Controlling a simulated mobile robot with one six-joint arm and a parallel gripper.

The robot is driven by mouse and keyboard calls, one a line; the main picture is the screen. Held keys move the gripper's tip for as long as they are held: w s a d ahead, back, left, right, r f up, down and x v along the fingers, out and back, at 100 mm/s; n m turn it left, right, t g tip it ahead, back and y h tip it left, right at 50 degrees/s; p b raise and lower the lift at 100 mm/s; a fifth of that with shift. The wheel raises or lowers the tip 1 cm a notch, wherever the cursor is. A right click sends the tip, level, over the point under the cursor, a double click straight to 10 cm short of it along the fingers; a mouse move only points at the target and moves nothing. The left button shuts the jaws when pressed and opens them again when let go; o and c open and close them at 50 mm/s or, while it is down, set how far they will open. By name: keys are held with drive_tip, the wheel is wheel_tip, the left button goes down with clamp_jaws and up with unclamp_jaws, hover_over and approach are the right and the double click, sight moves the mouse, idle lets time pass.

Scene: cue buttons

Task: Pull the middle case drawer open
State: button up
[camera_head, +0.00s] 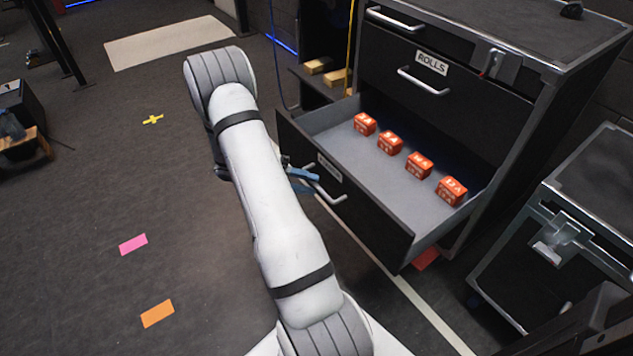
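The black case has a closed top drawer with a silver handle (395,18). Below it is a closed drawer labelled ROLLS (432,62) with its own handle (424,82). The drawer under that (345,205) stands pulled well out, with several orange-red boxes (390,142) in a row on its grey floor. Its front has a small label and a silver handle (329,190). My gripper (303,174) shows only as blue finger parts at the left end of this handle. My arm hides the rest, so I cannot tell whether it touches or grips the handle.
A second dark case (570,240) with a metal latch stands at the right. A shelf with yellow blocks (337,78) is behind the open drawer. Pink (133,244), orange (157,313) and yellow (152,119) floor marks lie left on open floor.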

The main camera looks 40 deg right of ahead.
drive_tip(key=p+v, duration=0.1)
drive_tip(key=v, duration=0.4)
drive_tip(key=shift+w+a, duration=0.15)
drive_tip(key=shift+a, duration=0.05)
